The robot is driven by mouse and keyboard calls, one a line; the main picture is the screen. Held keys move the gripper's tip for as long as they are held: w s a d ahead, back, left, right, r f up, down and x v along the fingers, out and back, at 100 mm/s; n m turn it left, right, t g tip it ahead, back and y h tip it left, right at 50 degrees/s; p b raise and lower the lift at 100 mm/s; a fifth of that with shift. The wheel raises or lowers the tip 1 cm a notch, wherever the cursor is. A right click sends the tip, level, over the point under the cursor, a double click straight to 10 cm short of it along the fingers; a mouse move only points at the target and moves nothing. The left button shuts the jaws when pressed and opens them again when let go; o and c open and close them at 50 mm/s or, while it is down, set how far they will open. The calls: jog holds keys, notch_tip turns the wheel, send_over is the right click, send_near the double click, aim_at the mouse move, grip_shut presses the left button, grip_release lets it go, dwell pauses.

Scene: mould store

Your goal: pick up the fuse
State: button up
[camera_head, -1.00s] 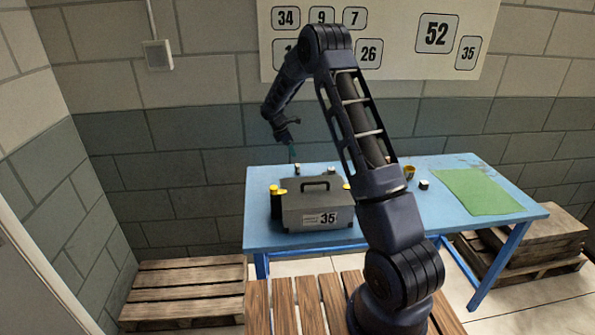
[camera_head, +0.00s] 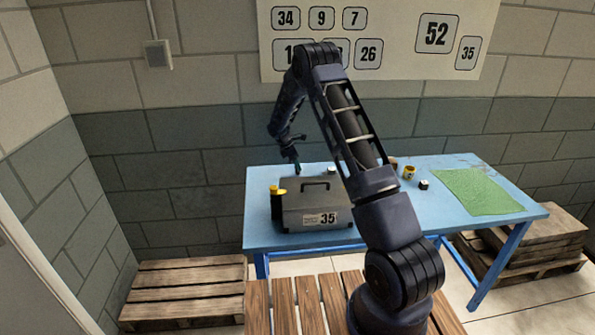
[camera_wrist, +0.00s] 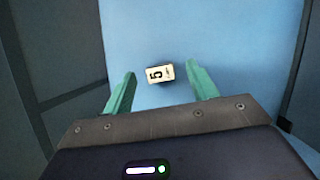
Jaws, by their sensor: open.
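A small block with a pale top marked "5" (camera_wrist: 160,73), which looks like the fuse, lies on the blue table in the wrist view. My gripper (camera_wrist: 160,69) is open, with its green fingers to the left and right of the block, apart from it. The block's height below the fingertips is hard to judge. In the head view my gripper (camera_head: 296,165) is low over the table's back left, behind the grey case. The block under it cannot be made out there.
The grey case marked 35 (camera_head: 317,208) stands at the front left of the blue table (camera_head: 385,222), beside a yellow-topped black cylinder (camera_head: 278,200). A small dark block (camera_head: 423,185), a yellow cup (camera_head: 409,172) and a green mat (camera_head: 480,191) are to the right.

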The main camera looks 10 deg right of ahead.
jog(key=shift+x, duration=1.05)
jog(key=shift+c, duration=0.5)
jog(key=c, duration=1)
jog(key=shift+o, duration=0.2)
